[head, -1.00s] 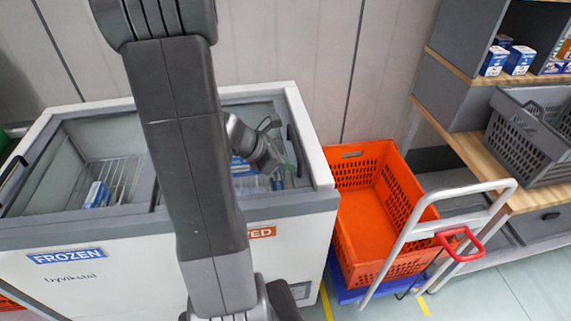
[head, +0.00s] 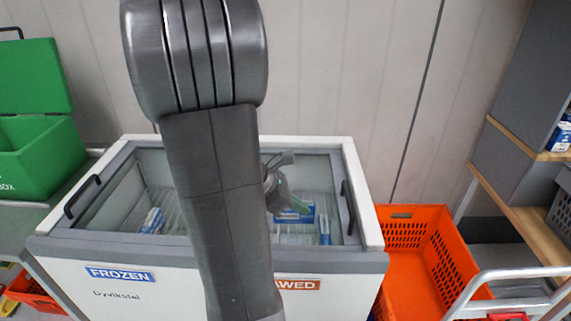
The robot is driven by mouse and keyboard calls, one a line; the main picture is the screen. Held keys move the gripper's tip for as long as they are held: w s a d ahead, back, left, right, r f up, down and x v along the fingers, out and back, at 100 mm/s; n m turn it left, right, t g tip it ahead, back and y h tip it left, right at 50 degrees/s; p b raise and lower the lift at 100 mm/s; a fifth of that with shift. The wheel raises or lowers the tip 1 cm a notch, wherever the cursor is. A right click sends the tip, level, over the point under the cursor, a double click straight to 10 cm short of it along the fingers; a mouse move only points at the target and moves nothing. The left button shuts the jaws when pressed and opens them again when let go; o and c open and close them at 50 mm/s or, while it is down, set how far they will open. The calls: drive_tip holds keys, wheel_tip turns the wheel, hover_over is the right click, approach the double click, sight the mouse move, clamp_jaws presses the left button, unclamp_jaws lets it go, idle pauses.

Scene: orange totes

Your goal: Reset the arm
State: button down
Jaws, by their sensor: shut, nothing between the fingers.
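My arm runs up the middle of the view and hides part of the freezer behind it. My gripper (head: 296,208) shows small and partly hidden just right of the arm, over the freezer's right section. It is shut with nothing in it. The white chest freezer (head: 345,262) carries a blue FROZEN label on the left and an orange label, partly covered by my arm, on the right. Another blue-and-white pack (head: 153,221) lies in the left section.
An empty-looking orange tote (head: 411,286) stands right of the freezer, with a white cart handle (head: 510,274) in front. A wooden-edged shelf (head: 510,200) is at the far right. A green box (head: 45,165) with a raised lid stands at the left. A panelled wall is behind.

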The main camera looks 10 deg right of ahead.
drive_tip(key=b, duration=0.2)
approach(336, 237)
drive_tip(key=d, duration=0.3)
drive_tip(key=shift+f, duration=0.25)
drive_tip(key=shift+d+f, duration=0.2)
drive_tip(key=shift+d, duration=0.2)
drive_tip(key=shift+d+r, duration=0.1)
drive_tip(key=shift+d, duration=1.55)
